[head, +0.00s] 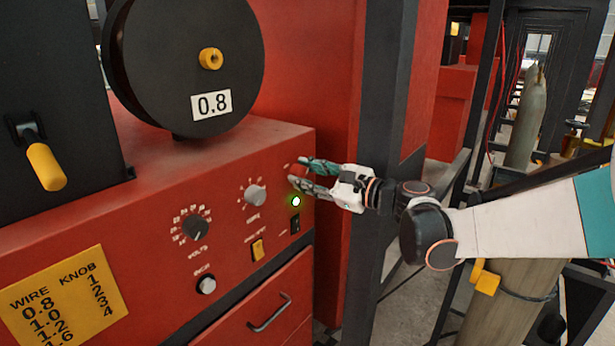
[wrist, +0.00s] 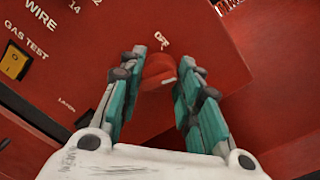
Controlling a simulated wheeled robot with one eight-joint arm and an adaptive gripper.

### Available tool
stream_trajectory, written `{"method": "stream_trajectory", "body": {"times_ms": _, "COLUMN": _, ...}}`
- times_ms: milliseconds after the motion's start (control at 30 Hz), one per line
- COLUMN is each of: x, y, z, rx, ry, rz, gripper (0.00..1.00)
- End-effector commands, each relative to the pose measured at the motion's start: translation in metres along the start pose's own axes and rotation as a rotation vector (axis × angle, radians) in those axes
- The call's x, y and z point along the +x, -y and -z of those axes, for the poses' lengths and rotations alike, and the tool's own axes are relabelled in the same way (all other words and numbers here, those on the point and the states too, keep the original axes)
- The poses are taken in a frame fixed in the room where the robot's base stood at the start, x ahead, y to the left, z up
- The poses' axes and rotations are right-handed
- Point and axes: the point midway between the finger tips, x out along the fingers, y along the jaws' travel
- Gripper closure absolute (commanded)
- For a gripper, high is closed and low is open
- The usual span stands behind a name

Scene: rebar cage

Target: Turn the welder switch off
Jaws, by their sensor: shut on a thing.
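The welder switch, a red knob (wrist: 159,68), sits on the red welder front panel (head: 150,225) below a white "OFF" label in the wrist view. My gripper (wrist: 160,75) has its teal fingers on either side of the knob and is shut on it. In the head view my gripper (head: 294,172) reaches in from the right to the panel's upper right corner, where the fingers mostly hide the knob. A green lamp (head: 295,201) glows just below the fingers. Which way the knob points is hard to tell.
Left of my gripper are a grey knob (head: 255,195), a black volts knob (head: 195,228) and a yellow gas test switch (head: 257,249). A small black switch (head: 295,223) is below the lamp. A black wire spool (head: 185,65) stands on top. A dark post (head: 385,130) rises behind my gripper.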

Motion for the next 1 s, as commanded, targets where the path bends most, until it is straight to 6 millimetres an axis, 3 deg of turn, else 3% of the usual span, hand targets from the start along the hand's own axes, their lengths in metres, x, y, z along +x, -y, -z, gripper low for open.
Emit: {"method": "stream_trajectory", "body": {"times_ms": 1000, "x": 0.0002, "y": -0.0030, "z": -0.0008, "rx": -0.928, "ry": -0.051, "rz": -0.011, "gripper": 0.92}}
